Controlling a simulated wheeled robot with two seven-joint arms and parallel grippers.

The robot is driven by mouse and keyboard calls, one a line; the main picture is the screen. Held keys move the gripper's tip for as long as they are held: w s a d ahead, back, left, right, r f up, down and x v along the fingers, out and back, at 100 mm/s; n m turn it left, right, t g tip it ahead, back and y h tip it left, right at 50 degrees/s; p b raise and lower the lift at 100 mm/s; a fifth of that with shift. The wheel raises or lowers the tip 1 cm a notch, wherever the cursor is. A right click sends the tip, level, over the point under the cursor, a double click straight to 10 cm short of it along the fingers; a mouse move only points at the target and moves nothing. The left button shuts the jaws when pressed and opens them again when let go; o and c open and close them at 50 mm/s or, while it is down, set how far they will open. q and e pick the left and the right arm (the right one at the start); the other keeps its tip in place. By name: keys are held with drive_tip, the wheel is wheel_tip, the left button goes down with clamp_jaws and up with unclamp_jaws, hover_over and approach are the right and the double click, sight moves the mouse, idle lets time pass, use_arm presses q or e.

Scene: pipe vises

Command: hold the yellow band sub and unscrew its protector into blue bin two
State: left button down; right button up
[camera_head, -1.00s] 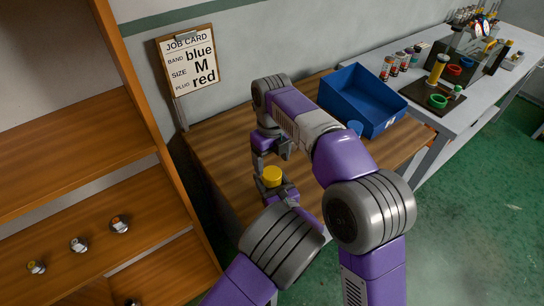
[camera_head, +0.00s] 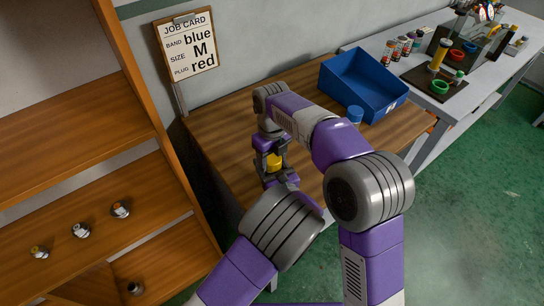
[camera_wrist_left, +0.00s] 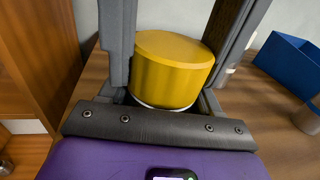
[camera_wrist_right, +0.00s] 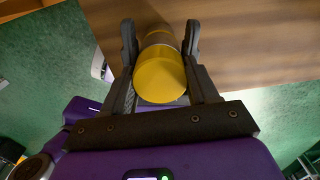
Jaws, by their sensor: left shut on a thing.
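My left gripper (camera_head: 276,170) is shut on the yellow band sub, whose yellow top (camera_head: 275,161) shows between the fingers. In the left wrist view the yellow cylinder (camera_wrist_left: 172,75) stands upright between the fingers, with a pale rim below. My right gripper (camera_head: 272,145) is just above it, pointing down. In the right wrist view its fingers (camera_wrist_right: 160,40) straddle the yellow piece (camera_wrist_right: 160,82) and look slightly apart from it. The seam between protector and sub is not clear. A blue bin (camera_head: 340,90) stands on the wooden table; its label is too small to read.
The job card (camera_head: 187,45) stands at the table's back left. A wooden shelf (camera_head: 80,190) with several small fittings is at left. A grey bench (camera_head: 480,75) with parts is at right.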

drive_tip(key=c, duration=0.3)
drive_tip(key=shift+n, duration=1.7)
drive_tip(key=shift+c, duration=0.2)
drive_tip(key=o, duration=1.2)
drive_tip(key=shift+c, duration=0.2)
drive_tip(key=shift+r, duration=0.1)
